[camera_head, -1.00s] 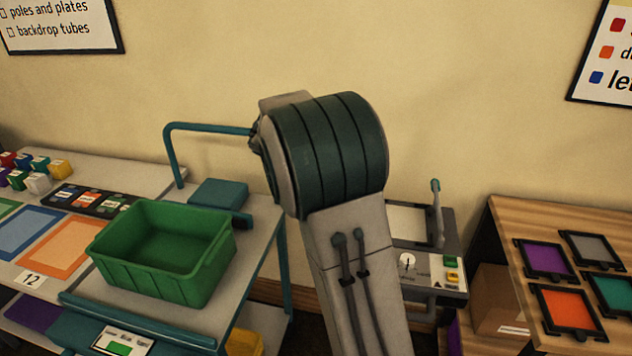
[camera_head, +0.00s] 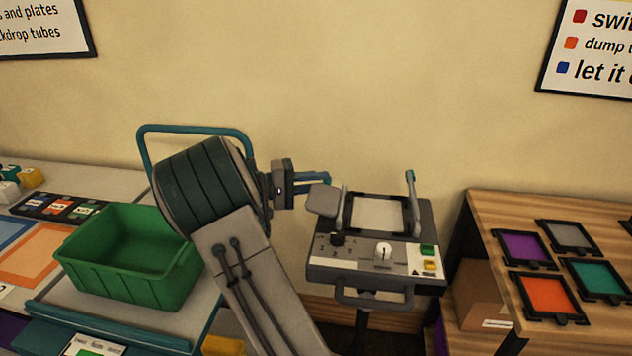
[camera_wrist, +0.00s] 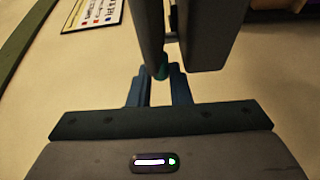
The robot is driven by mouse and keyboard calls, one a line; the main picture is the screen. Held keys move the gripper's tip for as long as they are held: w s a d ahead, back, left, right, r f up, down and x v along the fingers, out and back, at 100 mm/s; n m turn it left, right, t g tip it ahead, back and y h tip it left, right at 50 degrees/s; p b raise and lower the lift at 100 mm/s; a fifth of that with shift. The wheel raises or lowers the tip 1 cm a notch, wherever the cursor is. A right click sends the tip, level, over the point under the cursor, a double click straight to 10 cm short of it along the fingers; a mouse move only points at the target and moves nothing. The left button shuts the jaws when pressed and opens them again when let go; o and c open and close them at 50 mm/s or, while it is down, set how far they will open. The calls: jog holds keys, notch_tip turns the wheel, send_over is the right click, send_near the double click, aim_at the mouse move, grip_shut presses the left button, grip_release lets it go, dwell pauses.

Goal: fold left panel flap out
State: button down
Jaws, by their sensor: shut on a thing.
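The panel device (camera_head: 375,235) stands right of my arm, with a pale plate (camera_head: 380,214) on top. Its right flap (camera_head: 412,203) stands upright with a teal tip. The left flap (camera_head: 345,212) shows as a grey upright piece at the plate's left edge, with a grey block (camera_head: 323,200) beside it. My gripper (camera_head: 326,177) reaches in from the left, just above that block. In the wrist view, my blue fingers (camera_wrist: 158,76) are shut around a teal tip (camera_wrist: 161,69) at the end of a dark grey slab (camera_wrist: 150,35). The exact contact is partly hidden.
A green bin (camera_head: 135,255) stands on the cart at left. The device front has a dial (camera_head: 383,250), buttons and a front handle (camera_head: 375,298). A wooden table (camera_head: 480,215) with colored framed panels is at right. Free wall space lies above the device.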

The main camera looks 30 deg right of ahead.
dwell(0.4)
jog(key=c, duration=1.4)
grip_release()
jog(key=shift+o, duration=0.4)
jog(key=shift+f, duration=0.15)
